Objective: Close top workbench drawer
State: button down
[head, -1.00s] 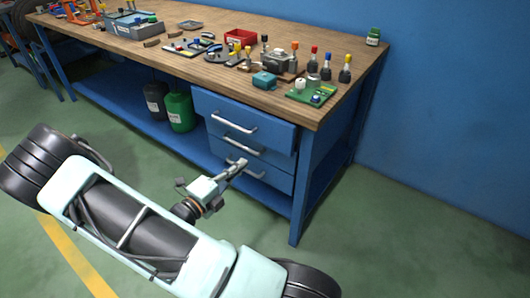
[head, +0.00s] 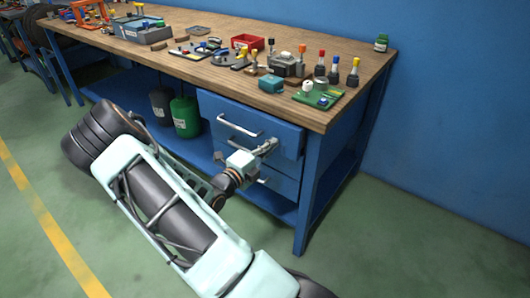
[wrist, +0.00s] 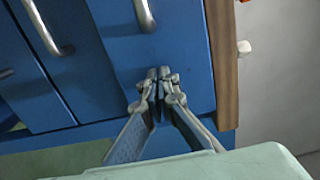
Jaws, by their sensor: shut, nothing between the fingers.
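The blue top drawer (head: 228,108), with a silver bar handle (head: 240,127), sits just under the wooden top of the workbench (head: 285,104). Its front seems to stand out a little past the drawers below. My gripper (head: 272,145) is at the right part of the drawer front, right of the handle. In the wrist view my shut, empty gripper (wrist: 158,74) points at the top drawer's face (wrist: 180,45), beside its handle (wrist: 146,14). Fingertips are at or very near the face; I cannot tell whether they touch.
Lower drawers sit beneath; a second handle (wrist: 48,30) shows in the wrist view. A green canister (head: 185,116) and a dark one (head: 161,105) stand on the lower shelf to the left. Tools and small parts cover the benchtop. Floor (head: 390,245) at right is clear.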

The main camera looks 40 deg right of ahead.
aim_at(279, 137)
dwell(0.3)
jog(key=shift+p+x, duration=1.45)
jog(key=shift+x, duration=1.1)
jog(key=shift+r, duration=0.1)
jog(key=shift+a, duration=0.1)
jog(key=shift+s+a+p, duration=0.1)
jog(key=shift+a+p, duration=0.1)
jog(key=shift+p, duration=0.1)
jog(key=p+v, duration=0.2)
jog(key=v, duration=1.1)
jog(key=shift+a+p, duration=0.3)
jog(key=shift+p, duration=0.05)
